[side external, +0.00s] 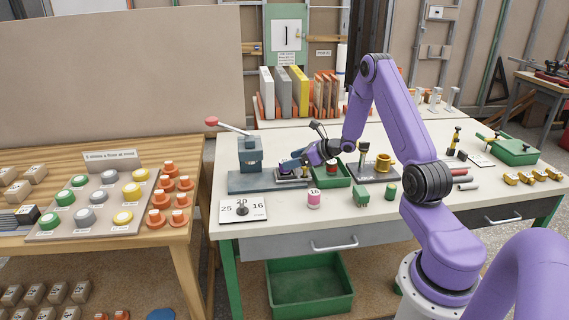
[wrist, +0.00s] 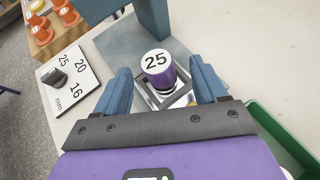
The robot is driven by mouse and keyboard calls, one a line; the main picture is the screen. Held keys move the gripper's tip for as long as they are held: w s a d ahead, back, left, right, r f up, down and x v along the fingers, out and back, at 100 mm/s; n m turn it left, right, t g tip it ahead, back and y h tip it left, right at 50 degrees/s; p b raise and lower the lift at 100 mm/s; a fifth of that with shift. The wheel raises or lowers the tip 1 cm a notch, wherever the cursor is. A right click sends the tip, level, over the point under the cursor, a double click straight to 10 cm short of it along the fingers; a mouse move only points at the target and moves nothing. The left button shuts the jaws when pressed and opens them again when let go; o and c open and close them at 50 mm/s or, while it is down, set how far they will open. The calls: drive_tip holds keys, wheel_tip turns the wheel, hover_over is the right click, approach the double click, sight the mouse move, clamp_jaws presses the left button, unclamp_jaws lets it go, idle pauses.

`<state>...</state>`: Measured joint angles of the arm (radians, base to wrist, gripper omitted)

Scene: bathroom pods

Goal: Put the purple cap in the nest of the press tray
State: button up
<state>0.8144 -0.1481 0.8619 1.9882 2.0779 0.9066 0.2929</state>
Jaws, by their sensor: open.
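In the wrist view the purple cap (wrist: 168,82), with a white top marked 25, stands at a square metal frame, the nest of the press tray (wrist: 145,97). It looks close to upright; whether it is fully seated I cannot tell. My gripper (wrist: 160,70) is open, with one blue finger on each side of the cap and visible gaps between. In the side external view my gripper (side external: 287,165) is low beside the grey-blue press (side external: 250,156), over the tray, and hides most of the cap there.
The press's red-knobbed lever (side external: 212,122) sticks out to the upper left. A dial plate (side external: 242,209) marked 25, 20, 16 lies in front. A green bin (side external: 343,180) is close on the right, and a pink-and-white spool (side external: 314,199) stands in front.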

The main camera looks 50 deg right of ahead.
drive_tip(key=v, duration=0.6)
drive_tip(key=s+a+r+n+g+y, duration=0.1)
drive_tip(key=a+r+n+g+y, duration=0.15)
drive_tip(key=a+n, duration=0.45)
drive_tip(key=a+r+n+g+y, duration=0.2)
drive_tip(key=a+n+y, duration=0.1)
drive_tip(key=a, duration=0.8)
drive_tip(key=s+a+r+n+g+y, duration=0.1)
drive_tip(key=s+a+n+g, duration=0.25)
drive_tip(key=a+n, duration=0.2)
drive_tip(key=s+a+r+n+g, duration=0.1)
drive_tip(key=s+a+n+g, duration=0.1)
drive_tip(key=s+a+n, duration=0.4)
drive_tip(key=s+a+r+n+h, duration=0.1)
drive_tip(key=s+n+h, duration=0.3)
drive_tip(key=s+n, duration=0.6)
drive_tip(key=s+a+r+n+g+h, duration=0.1)
drive_tip(key=s+n+h, duration=0.4)
drive_tip(key=s+n, duration=0.6)
drive_tip(key=a+r+n, duration=0.1)
drive_tip(key=a+n, duration=0.1)
drive_tip(key=n, duration=0.1)
drive_tip(key=shift+r+g, duration=0.2)
drive_tip(key=shift+g, duration=0.1)
drive_tip(key=shift+n, duration=0.25)
